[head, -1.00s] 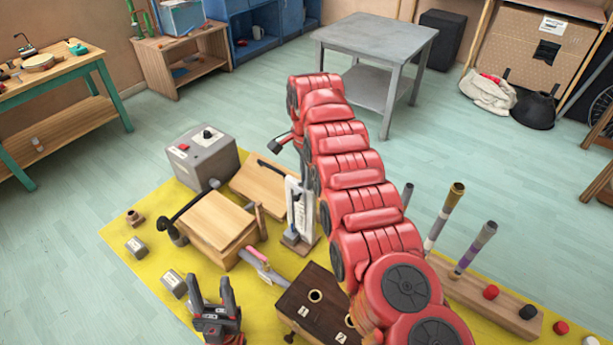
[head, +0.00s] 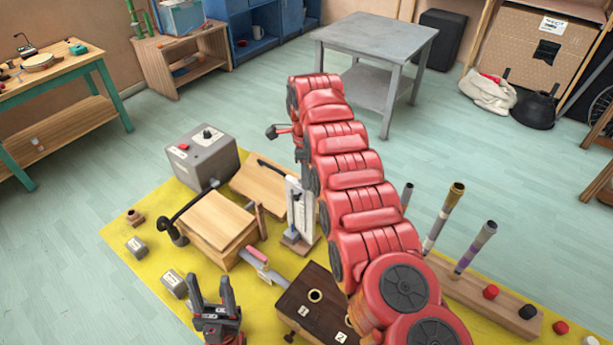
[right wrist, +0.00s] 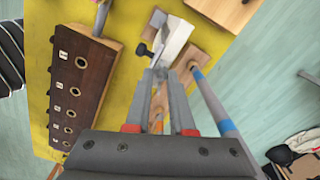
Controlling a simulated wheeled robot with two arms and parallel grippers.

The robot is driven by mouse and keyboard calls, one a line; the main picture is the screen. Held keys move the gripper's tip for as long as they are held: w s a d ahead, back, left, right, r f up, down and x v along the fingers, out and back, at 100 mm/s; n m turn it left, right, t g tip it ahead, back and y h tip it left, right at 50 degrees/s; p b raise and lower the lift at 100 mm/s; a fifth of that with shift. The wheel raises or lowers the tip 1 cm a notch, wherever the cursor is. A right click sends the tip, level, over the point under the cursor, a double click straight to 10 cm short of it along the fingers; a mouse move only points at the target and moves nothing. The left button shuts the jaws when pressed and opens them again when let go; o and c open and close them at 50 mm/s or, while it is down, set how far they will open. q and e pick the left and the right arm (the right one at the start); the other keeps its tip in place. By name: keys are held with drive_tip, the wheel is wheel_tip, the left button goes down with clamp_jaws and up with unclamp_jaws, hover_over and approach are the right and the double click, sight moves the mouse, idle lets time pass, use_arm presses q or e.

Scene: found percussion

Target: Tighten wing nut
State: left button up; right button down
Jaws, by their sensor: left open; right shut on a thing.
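In the right wrist view my right gripper (right wrist: 160,74) is shut on a small dark part, which I take to be the wing nut (right wrist: 143,51); a black lobe of it sticks out at the left of the fingertips. Just beyond lies the pale upright plate (right wrist: 178,36) of a stand, with a wooden foot. In the head view the stand (head: 296,206) shows left of my red right arm, which hides the right fingertips and the nut. My left gripper (head: 211,287) is open and empty at the bottom left, above the yellow mat.
A dark box with holes (head: 308,292) stands in front of the stand. Wooden boxes (head: 216,220) and a grey control box (head: 202,155) are to its left. A wooden rack with upright tubes (head: 463,285) is at the right. The yellow mat (head: 150,250) has bare patches at the left.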

drive_tip(key=c, duration=1.2)
unclamp_jaws()
drive_tip(key=shift+m, duration=0.5)
drive_tip(key=o, duration=0.5)
drive_tip(key=shift+r, duration=0.1)
drive_tip(key=shift+r, duration=0.25)
wheel_tip(320, 180, up, 4)
drive_tip(key=shift+d+r+p, duration=0.1)
drive_tip(key=shift+d+p, duration=0.05)
drive_tip(key=shift+p, duration=0.25)
wheel_tip(320, 180, up, 13)
drive_tip(key=p, duration=1.2)
drive_tip(key=shift+p, duration=0.35)
